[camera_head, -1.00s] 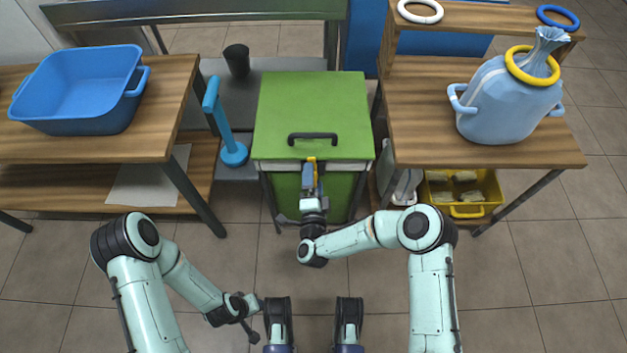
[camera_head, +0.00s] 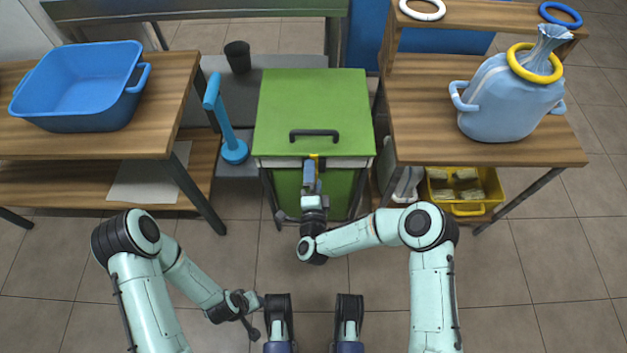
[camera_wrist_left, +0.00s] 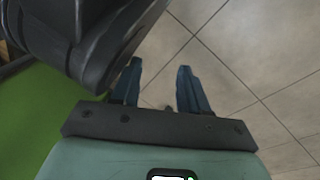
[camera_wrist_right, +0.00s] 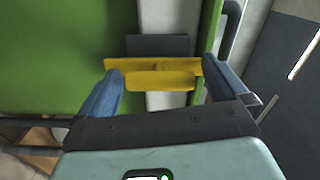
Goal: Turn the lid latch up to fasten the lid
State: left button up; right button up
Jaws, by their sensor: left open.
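The green lid (camera_head: 315,105) lies flat and closed on the green press box (camera_head: 343,190); its black handle (camera_head: 313,134) is near the front edge. The yellow lid latch (camera_head: 319,162) is at the front middle of the lid, partly hidden by my right gripper (camera_head: 310,168). In the right wrist view the latch (camera_wrist_right: 165,77) lies between the two blue-grey fingers, which are well apart, one near each end; contact is unclear. My left gripper (camera_wrist_left: 158,75) is open and empty over the floor; in the head view its fingers are unclear.
A light-blue post (camera_head: 222,122) on a round base stands left of the box. A blue tub (camera_head: 80,90) is on the left table. A blue bag-like container (camera_head: 508,105) is on the right table, above a yellow crate (camera_head: 468,209). The front floor is clear.

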pick_arm(q)
jog(key=w+r+t+p, duration=0.2)
jog(key=w+r+p, duration=0.1)
jog(key=w+r, duration=0.2)
jog(key=s+d+r+g+h+p, duration=0.1)
jog(key=s+d+r+g+p, duration=0.1)
jog(key=s+d+r+p, duration=0.2)
jog(key=s, duration=0.3)
jog(key=shift+s+d+r+m, duration=0.2)
jog(key=shift+s+r+m, duration=0.05)
jog(key=shift+m, duration=0.15)
pick_arm(e)
jog(key=s, duration=1.3)
jog(key=shift+s, duration=0.2)
